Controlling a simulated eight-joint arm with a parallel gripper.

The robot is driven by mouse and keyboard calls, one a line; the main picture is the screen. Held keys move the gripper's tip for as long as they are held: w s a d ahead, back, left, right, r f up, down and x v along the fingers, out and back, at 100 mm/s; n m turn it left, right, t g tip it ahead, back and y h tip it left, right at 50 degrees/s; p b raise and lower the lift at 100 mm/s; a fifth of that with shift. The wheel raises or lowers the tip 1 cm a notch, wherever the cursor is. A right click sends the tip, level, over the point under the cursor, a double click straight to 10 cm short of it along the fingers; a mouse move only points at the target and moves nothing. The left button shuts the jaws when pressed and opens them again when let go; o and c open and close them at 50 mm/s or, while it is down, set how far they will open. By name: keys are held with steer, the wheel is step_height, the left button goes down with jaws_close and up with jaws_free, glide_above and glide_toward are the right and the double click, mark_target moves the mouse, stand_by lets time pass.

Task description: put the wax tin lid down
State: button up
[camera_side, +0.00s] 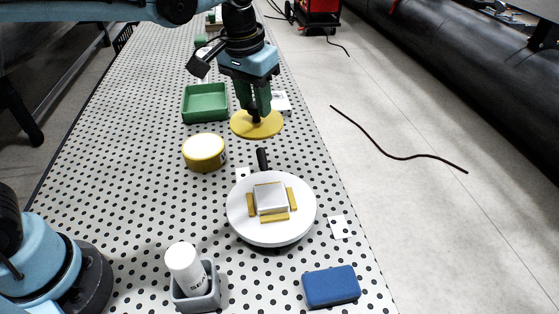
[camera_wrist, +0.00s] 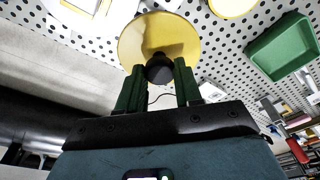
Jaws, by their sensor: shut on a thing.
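The wax tin lid is a flat yellow disc (camera_side: 257,124) with a dark knob, held above the perforated table in the side view. In the wrist view the lid (camera_wrist: 160,38) fills the top middle, with its dark knob between the fingers. My gripper (camera_side: 256,110) is shut on the lid's knob. Its two green fingers (camera_wrist: 158,75) stand either side of the knob in the wrist view. The wax tin (camera_side: 204,153) is a round yellow tin to the lower left of the lid, with a pale yellow top face. The lid is apart from the tin.
A green tray (camera_side: 205,103) lies left of the lid. A round white turntable (camera_side: 271,208) carries a metal block between yellow pieces. A white bottle in a grey holder (camera_side: 195,287) and a blue block (camera_side: 331,287) stand nearest the camera. Bare perforated table lies around the tin.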

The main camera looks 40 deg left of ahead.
mark_target(277, 114)
steer(key=w, duration=0.1)
steer(key=w+d+f, duration=0.2)
steer(key=w, duration=0.1)
steer(key=shift+w+f, duration=0.35)
steer(key=shift+w, duration=0.1)
steer(key=shift+w+a+f, duration=1.05)
steer(key=shift+a+f, duration=0.55)
steer(key=shift+f, duration=0.2)
steer(key=shift+w+a+f, duration=1.1)
steer(key=shift+a+f, duration=0.45)
steer(key=shift+f, duration=0.3)
steer(key=shift+w+a+f, duration=1.05)
steer(key=shift+a+f, duration=0.55)
steer(key=shift+f, duration=0.2)
steer(key=shift+f, duration=0.15)
steer(key=o, duration=1)
